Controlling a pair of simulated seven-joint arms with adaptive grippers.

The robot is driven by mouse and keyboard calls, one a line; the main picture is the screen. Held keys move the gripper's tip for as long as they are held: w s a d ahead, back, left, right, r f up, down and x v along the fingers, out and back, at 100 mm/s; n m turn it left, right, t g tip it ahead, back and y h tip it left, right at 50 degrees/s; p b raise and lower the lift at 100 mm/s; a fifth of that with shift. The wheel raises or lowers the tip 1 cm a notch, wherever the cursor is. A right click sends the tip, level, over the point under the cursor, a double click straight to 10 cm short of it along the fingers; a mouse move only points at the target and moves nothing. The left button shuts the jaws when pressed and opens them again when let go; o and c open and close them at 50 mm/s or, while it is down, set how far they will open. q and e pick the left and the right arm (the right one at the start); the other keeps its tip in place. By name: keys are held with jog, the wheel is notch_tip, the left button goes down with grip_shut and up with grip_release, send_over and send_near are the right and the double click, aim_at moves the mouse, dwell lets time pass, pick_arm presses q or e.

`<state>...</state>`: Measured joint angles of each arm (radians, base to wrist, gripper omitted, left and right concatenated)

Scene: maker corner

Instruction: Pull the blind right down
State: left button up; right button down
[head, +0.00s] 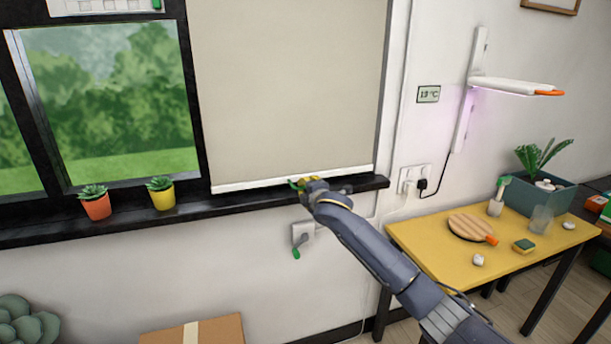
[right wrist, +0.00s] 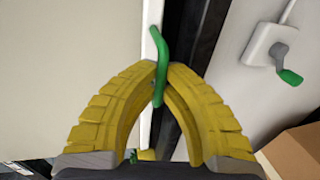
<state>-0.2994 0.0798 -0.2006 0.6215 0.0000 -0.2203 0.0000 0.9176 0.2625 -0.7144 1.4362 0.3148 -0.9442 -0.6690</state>
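The beige blind (head: 290,90) hangs over the right window pane, covering it down to the sill. Its white bottom bar (head: 245,185) is level with the black sill (head: 110,226) or just above it; I cannot tell whether they touch. A green handle (right wrist: 161,45) sticks out from the white bar, which also shows in the right wrist view (right wrist: 148,50). My left gripper is not in view.
A red pot (head: 97,207) and a yellow pot (head: 162,198) with succulents stand on the sill, left of the blind. A wall box with a green-ended lever (head: 297,252) is below the sill. A yellow table (head: 435,255) with several items stands right.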

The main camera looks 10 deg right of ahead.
jog(key=shift+f, duration=0.5)
jog(key=shift+f, duration=0.1)
jog(key=c, duration=1.5)
grip_release()
jog(key=v, duration=1.2)
